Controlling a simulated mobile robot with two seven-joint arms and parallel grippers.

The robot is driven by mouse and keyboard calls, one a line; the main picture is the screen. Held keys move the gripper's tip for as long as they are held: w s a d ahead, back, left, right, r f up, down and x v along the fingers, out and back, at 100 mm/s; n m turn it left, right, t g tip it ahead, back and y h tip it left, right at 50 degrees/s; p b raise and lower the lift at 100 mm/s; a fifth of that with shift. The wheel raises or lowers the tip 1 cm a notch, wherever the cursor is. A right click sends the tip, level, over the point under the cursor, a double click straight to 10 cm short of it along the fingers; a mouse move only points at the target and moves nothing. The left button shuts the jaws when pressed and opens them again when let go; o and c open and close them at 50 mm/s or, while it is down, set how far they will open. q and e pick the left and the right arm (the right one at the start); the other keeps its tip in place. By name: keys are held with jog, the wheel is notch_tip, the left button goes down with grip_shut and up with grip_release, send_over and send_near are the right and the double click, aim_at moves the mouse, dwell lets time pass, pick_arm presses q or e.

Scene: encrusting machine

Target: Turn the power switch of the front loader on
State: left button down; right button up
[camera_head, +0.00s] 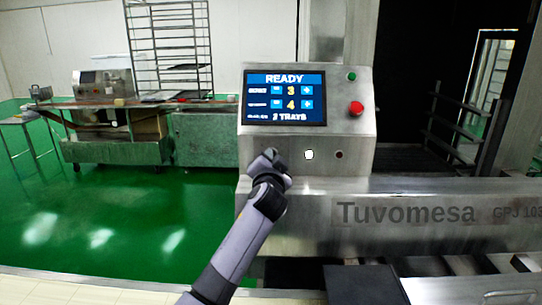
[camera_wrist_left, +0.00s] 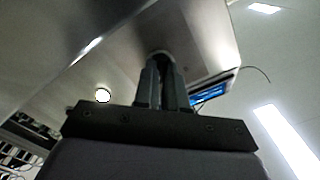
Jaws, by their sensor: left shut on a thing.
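The front loader is a steel machine (camera_head: 420,215) marked "Tuvomesa", with a sloped control panel (camera_head: 250,140). Its lit screen (camera_head: 286,97) reads "READY" with the numbers 3 and 4. My left gripper (camera_head: 270,156) is at the left of the panel's lower row and covers the power switch there in the head view. In the left wrist view, the fingers of my left gripper (camera_wrist_left: 162,72) are close together around a small dark round part, the power switch (camera_wrist_left: 160,54), against the steel face. How far the switch is turned cannot be made out. My right gripper is not in view.
Right of the gripper are a white lit button (camera_head: 309,154) and a dark round fitting (camera_head: 339,155). Above are a red button (camera_head: 356,109) and a green one (camera_head: 351,76). A tall wire rack (camera_head: 168,45) and another machine (camera_head: 103,90) stand behind. Green floor at left is open.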

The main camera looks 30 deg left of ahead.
pick_arm(q)
jog(key=shift+m, duration=0.4)
jog(key=c, duration=1.2)
grip_release()
jog(key=shift+s+d, duration=0.1)
jog(key=shift+b+v, duration=0.35)
jog(key=shift+v, duration=3.15)
